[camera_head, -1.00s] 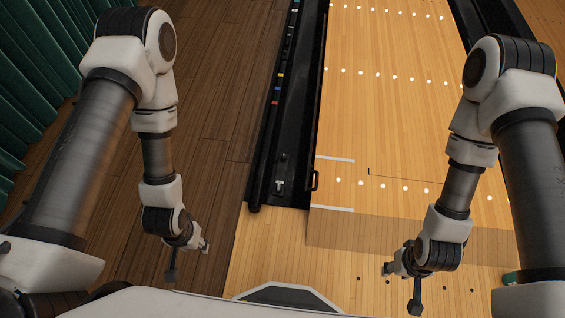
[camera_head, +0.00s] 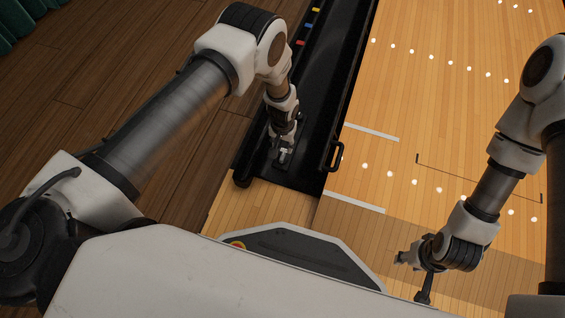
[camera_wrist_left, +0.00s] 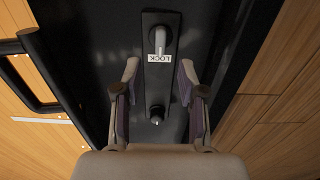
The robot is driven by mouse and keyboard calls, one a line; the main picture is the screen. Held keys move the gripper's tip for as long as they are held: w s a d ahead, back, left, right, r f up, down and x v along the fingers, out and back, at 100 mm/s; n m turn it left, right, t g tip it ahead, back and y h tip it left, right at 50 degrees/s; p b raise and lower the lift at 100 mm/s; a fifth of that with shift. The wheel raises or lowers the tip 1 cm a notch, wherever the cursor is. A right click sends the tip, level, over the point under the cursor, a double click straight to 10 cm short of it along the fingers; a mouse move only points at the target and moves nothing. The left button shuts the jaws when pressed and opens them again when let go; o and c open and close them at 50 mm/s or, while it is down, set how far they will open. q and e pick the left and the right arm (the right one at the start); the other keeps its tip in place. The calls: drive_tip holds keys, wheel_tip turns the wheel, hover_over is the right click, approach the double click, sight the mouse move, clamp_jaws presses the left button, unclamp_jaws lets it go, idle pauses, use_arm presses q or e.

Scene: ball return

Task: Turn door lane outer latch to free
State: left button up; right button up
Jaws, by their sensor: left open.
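The latch shows in the left wrist view as a dark upright plate (camera_wrist_left: 158,88) on the black panel. A pale lever (camera_wrist_left: 159,40) sits at its top, pointing down in the picture, with its tip by a white label reading LOCK (camera_wrist_left: 159,58), upside down. A round dark knob (camera_wrist_left: 156,114) sits lower down. My left gripper (camera_wrist_left: 158,76) is open, its fingers on either side of the plate, apart from the lever. In the head view it reaches down over the latch and partly hides it. My right gripper (camera_head: 411,277) is empty, fingers spread, over the lane front.
A black door handle (camera_head: 334,156) stands out at the lane's side, just right of the latch. The black lane-side housing (camera_head: 325,60) runs away to the back, with small coloured blocks (camera_head: 308,28) on it. The wooden floor (camera_head: 130,70) at left is clear.

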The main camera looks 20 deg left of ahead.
sight(282, 156)
use_arm(q)
wheel_tip(282, 156, down, 7)
drive_tip(key=b, duration=0.3)
drive_tip(key=shift+s+f+b, duration=0.1)
drive_tip(key=shift+b, duration=0.2)
clamp_jaws()
